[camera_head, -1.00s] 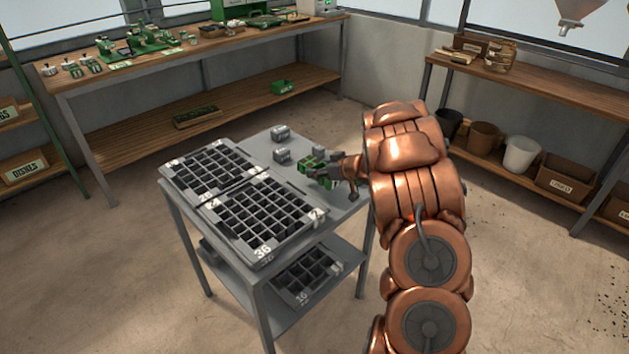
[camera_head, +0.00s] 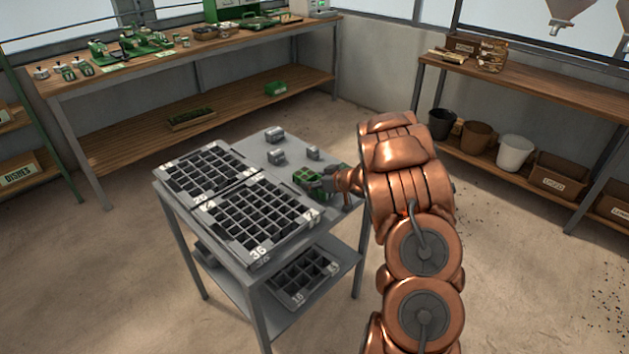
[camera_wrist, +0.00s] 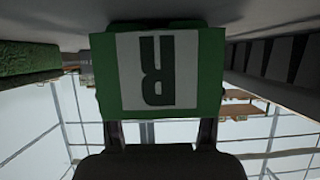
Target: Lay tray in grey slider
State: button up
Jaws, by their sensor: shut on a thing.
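My gripper (camera_head: 326,184) is low over the grey cart's top, to the right of the cell trays. It is shut on a green block, whose face with an upside-down letter R on a white label (camera_wrist: 157,72) fills the middle of the wrist view. Green parts (camera_head: 308,180) show at the fingers in the head view; the hand hides some of them. A black cell tray marked 36 (camera_head: 258,252) lies on the cart's near left, and a second cell tray (camera_head: 163,172) lies behind it. I cannot tell which thing is the grey slider.
Small grey blocks (camera_head: 275,135) stand on the back of the cart top. Another cell tray (camera_head: 300,300) is on the cart's lower shelf. Wooden benches (camera_head: 130,72) line the walls. The floor around the cart is open.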

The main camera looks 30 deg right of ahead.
jog(key=shift+f, duration=0.3)
